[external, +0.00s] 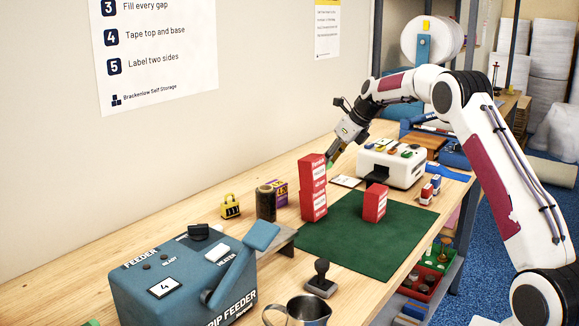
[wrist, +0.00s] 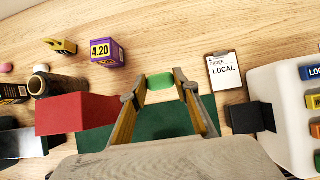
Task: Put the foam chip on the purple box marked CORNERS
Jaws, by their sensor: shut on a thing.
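My gripper (external: 334,158) is shut on the green foam chip (wrist: 160,82), which sits between the fingertips in the wrist view. In the external view the gripper is above the back of the bench, just behind and right of a tall red stack. A purple box (wrist: 107,52) stands on the wood to the left of the gripper in the wrist view. Its yellow label reads 4.20 there; I cannot make out the word CORNERS. In the external view the purple box (external: 280,188) is partly hidden behind a dark roll, left of the red stack.
The red stack (external: 313,190) stands between the gripper and the purple box in the external view. Another red box (external: 375,204) is on the green mat (external: 345,243). A dark roll (external: 265,203), yellow item (external: 230,206), clipboard (wrist: 225,71) and white machine (external: 393,166) are nearby.

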